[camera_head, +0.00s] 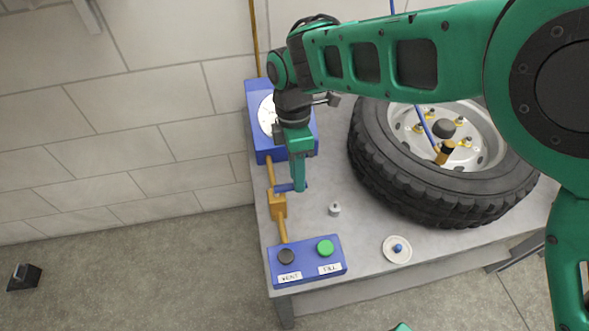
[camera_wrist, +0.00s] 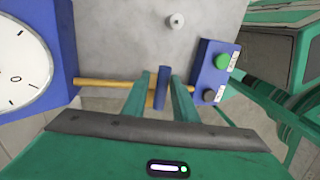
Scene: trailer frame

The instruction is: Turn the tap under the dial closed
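The tap is a brass valve body (camera_head: 278,207) on a brass pipe below the dial, with a blue lever handle (camera_head: 285,187) sticking out to the right, across the pipe. The white round dial (camera_head: 266,115) sits on a blue box, partly hidden by my wrist. My gripper (camera_head: 299,189) points down at the lever. In the wrist view the blue lever (camera_wrist: 162,88) stands between the two green fingers of my gripper (camera_wrist: 161,92). The fingers are apart, with a narrow gap visible on the left; contact on the right is unclear.
A blue box (camera_head: 307,268) with black and green buttons, labelled VENT and FILL, stands at the pipe's lower end. A large tyre (camera_head: 437,209) lies to the right. A small grey knob (camera_head: 335,209) and a white dish (camera_head: 397,250) sit on the grey table (camera_head: 350,265).

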